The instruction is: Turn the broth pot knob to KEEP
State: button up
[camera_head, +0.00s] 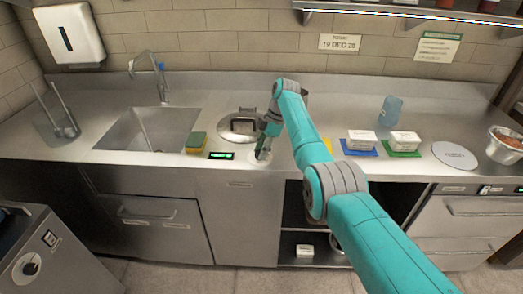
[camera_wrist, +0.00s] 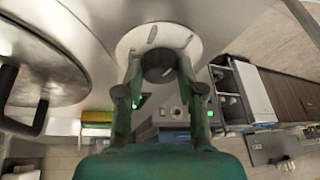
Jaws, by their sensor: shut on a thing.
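The knob (camera_wrist: 160,66) is a dark round piece on a white dial plate (camera_wrist: 190,38) with several dark marks, too small to read. My gripper (camera_wrist: 160,72) has one finger on each side of the knob and is shut on it. In the head view my gripper (camera_head: 262,153) reaches down to the counter's front edge, with the knob hidden by it. The broth pot's lid (camera_head: 232,132), round and metal with a dark handle, lies just behind and left of my gripper. A lit green display (camera_head: 221,155) is left of the knob. The knob's setting cannot be told.
A sink (camera_head: 150,130) and a yellow-green sponge (camera_head: 196,143) are to the left. White tubs on a blue mat (camera_head: 362,152) and a green mat (camera_head: 388,148), a blue bottle (camera_head: 390,110) and a metal bowl (camera_head: 492,150) are to the right.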

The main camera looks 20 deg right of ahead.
dwell(0.4)
jog(key=o, duration=1.1)
jog(key=shift+o, duration=0.2)
jog(key=v, duration=1.2)
